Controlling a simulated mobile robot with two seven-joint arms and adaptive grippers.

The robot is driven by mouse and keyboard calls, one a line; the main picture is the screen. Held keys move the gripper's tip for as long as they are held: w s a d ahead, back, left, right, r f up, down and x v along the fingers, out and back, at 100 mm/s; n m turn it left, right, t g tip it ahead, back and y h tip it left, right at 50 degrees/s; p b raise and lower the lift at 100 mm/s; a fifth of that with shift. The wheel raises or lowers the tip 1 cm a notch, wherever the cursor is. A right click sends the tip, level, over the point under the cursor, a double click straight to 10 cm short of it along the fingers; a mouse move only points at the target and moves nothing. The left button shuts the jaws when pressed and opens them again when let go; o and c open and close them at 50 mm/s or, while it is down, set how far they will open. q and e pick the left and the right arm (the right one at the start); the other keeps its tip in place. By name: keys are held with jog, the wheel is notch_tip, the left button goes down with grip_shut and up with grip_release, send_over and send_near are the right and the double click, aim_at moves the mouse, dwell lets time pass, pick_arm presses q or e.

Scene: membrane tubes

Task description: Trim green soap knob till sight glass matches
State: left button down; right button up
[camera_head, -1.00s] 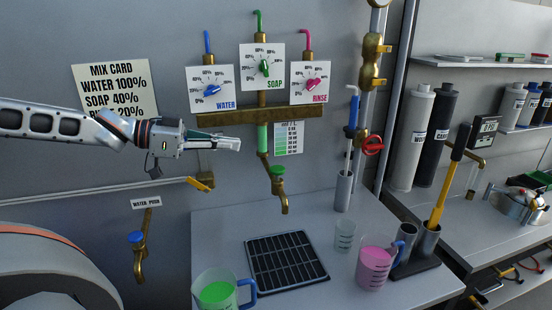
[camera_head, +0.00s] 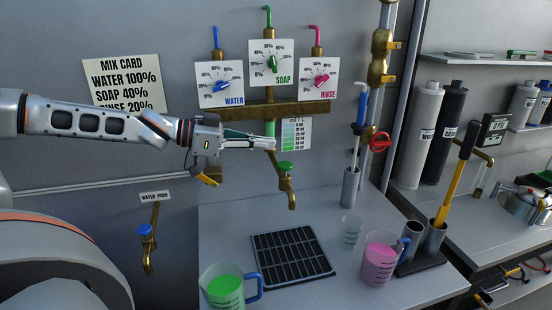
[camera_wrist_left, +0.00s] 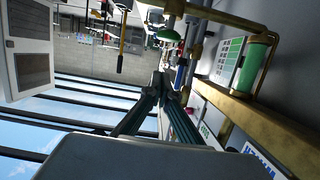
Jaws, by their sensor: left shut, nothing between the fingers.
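The green soap knob (camera_head: 274,63) sits on the white SOAP dial card, the middle of three; its exact reading is too small to tell. The sight glass (camera_head: 270,128) is a green-filled tube under the brass manifold, and it also shows in the wrist view (camera_wrist_left: 252,68). A green-shaded colour chart (camera_head: 295,133) hangs beside it. My left gripper (camera_head: 273,145) is shut and empty, below the soap knob, its fingertips overlapping the tube's lower end in the head view. Contact cannot be told. The wrist view shows its fingers (camera_wrist_left: 162,88) together. My right gripper is not in view.
Blue WATER (camera_head: 222,87) and pink RINSE (camera_head: 321,80) knobs flank the soap dial. The brass manifold (camera_head: 245,110) runs below them. A green-handled tap (camera_head: 286,169) hangs under the sight glass. The mix card (camera_head: 122,85) reads SOAP 40%. Jugs and a drain grate (camera_head: 290,255) occupy the counter.

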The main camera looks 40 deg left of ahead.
aim_at(278, 167)
pick_arm(q)
jog(key=f, duration=0.1)
jog(key=w+d+f, duration=0.1)
jog(key=f, duration=0.1)
jog(key=w+d+f+b, duration=0.1)
jog(key=shift+w+f, duration=0.2)
jog(key=shift+f, duration=0.2)
dwell(0.4)
notch_tip(278, 167, down, 2)
jog(key=shift+s+b, duration=0.1)
jog(key=shift+b, duration=0.75)
jog(key=shift+f, duration=0.2)
dwell(0.8)
dwell(0.5)
